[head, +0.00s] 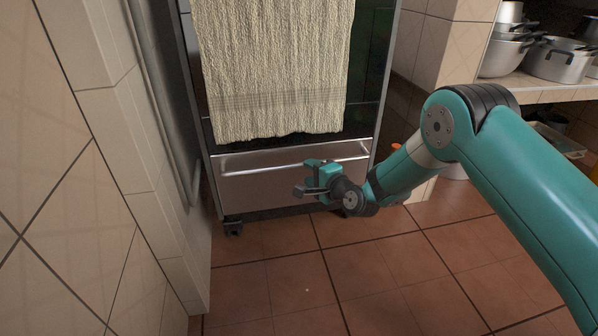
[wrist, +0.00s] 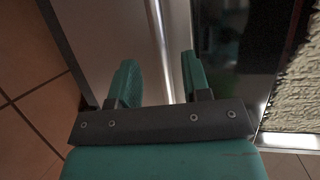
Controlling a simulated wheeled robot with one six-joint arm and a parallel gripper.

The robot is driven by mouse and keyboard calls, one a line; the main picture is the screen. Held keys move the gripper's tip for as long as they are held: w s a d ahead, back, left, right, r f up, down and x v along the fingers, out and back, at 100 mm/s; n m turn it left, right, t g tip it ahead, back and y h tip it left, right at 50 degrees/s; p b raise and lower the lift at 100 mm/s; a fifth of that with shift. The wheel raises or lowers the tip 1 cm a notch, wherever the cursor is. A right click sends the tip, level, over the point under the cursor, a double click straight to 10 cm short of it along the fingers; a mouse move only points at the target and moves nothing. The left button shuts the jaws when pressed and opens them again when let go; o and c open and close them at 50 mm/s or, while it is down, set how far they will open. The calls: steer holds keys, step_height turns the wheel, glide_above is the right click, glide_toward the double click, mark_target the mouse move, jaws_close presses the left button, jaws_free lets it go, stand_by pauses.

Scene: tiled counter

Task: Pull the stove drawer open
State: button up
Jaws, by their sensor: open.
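The stove drawer (head: 255,185) is the metal front panel low on the stove, and it looks shut. Its long bar handle (head: 262,168) runs across the upper part of the panel. My gripper (head: 308,178) is in front of the drawer, close to the handle, around the middle of its length. In the wrist view my gripper (wrist: 158,78) is open, with its two green fingers apart. The handle (wrist: 160,45) shows in that view as a bright bar passing between the fingers, nearer the right one. I cannot tell whether either finger touches it.
A cream towel (head: 270,70) hangs over the stove front above the drawer. A tiled wall (head: 140,150) stands close on the left. Pots (head: 555,62) sit on a tiled shelf at the upper right. The tiled floor (head: 300,280) before the drawer is clear.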

mark_target(301, 167)
steer(key=shift+b+x, duration=1.2)
steer(key=shift+x, duration=1.8)
jaws_close()
